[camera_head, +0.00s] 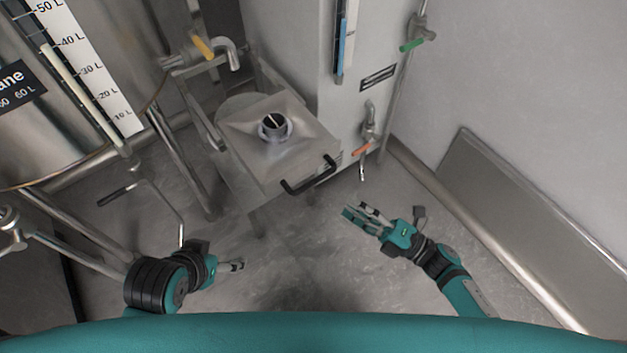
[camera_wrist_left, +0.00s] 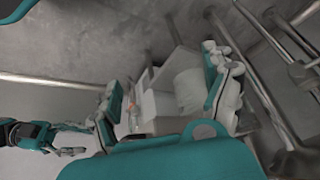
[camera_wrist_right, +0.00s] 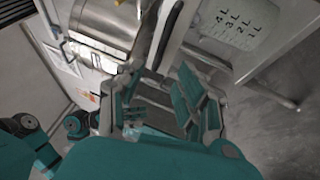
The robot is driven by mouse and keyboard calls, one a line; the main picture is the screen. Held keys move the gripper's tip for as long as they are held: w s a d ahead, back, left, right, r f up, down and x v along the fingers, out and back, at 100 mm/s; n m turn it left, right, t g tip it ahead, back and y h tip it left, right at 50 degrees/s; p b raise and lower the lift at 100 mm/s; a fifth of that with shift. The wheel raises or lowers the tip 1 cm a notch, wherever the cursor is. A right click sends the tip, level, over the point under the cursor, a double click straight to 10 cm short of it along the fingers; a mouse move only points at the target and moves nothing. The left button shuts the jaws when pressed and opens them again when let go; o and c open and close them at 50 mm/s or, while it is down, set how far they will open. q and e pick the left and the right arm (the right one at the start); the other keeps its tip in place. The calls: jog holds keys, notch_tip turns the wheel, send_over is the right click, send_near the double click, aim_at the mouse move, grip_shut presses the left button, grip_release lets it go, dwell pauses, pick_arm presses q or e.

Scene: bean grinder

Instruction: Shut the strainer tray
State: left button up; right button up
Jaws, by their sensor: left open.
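The strainer tray's metal box (camera_head: 275,140) stands near the middle of the head view, with a short round spout (camera_head: 274,127) on its sloped top. A black bar handle (camera_head: 309,176) sticks out from its front edge. I cannot tell how far the tray is drawn out. My right gripper (camera_head: 362,216) is open and empty, to the lower right of the handle and apart from it. My left gripper (camera_head: 238,265) is open at the lower left, also apart from the box. Both grippers' spread fingers show in the left wrist view (camera_wrist_left: 162,95) and the right wrist view (camera_wrist_right: 160,95).
A large steel tank (camera_head: 60,110) with litre marks stands at the left, with pipes and legs below it. A tall grey cabinet (camera_head: 365,75) with valves rises behind the box. A metal panel (camera_head: 530,220) leans at the right wall. The floor before the box is clear.

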aim_at(313, 180)
pick_arm(q)
jog(key=shift+w+d+r+t, duration=0.25)
jog(key=shift+w+t, duration=0.1)
jog(key=shift+w, duration=0.3)
jog(key=shift+w+d+r+t, duration=0.2)
jog(key=shift+w+t, duration=0.15)
jog(key=shift+w, duration=0.3)
pick_arm(e)
jog(key=shift+x, duration=5.7)
jog(key=shift+c, duration=0.4)
grip_shut()
